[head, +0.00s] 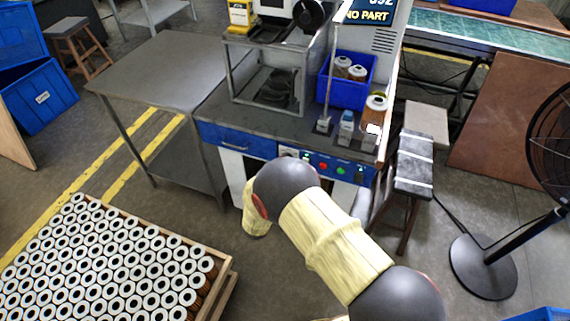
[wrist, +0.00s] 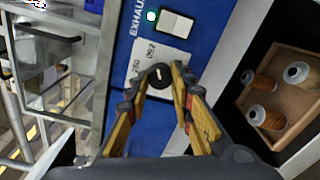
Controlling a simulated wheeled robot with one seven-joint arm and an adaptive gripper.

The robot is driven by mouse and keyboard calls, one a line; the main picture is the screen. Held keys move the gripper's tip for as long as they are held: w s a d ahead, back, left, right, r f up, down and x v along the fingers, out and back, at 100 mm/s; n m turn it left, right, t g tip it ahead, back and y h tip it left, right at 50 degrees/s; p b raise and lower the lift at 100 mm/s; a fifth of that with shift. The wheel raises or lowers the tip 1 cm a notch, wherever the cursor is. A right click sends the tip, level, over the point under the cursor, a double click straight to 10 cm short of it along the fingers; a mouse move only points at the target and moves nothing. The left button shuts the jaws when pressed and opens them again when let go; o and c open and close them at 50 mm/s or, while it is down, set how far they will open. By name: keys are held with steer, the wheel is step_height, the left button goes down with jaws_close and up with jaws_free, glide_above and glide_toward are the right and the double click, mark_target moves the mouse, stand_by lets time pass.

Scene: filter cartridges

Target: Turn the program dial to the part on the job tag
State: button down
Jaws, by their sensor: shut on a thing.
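The program dial (wrist: 160,77) is a dark round knob with a pale pointer mark, on a white plate on the blue panel in the wrist view. Small printing beside it is turned sideways and partly readable, one mark looking like "092". My gripper (wrist: 160,80) has its yellow and black fingers closed on the dial from both sides. In the head view my arm hides the dial and my gripper. A screen (head: 368,15) at the top reads "NO PART" under a cut-off number. A small white tag (head: 373,129) shows near a cartridge (head: 375,108); its writing is too small to read.
A white switch (wrist: 176,24) and green light (wrist: 151,16) sit above the dial. A wooden box (wrist: 285,130) holds cartridges to the right. In the head view, a blue bin (head: 345,95) stands on the bench, a crate of cartridges (head: 222,292) at lower left, a fan (head: 482,266) at right.

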steer(key=shift+f, duration=0.1)
steer(key=c, duration=1.5)
jaws_free()
steer(key=shift+c, duration=0.2)
steer(key=shift+s+a, duration=0.1)
steer(key=v, duration=1.1)
steer(key=shift+s, duration=0.4)
steer(key=shift+a, duration=0.1)
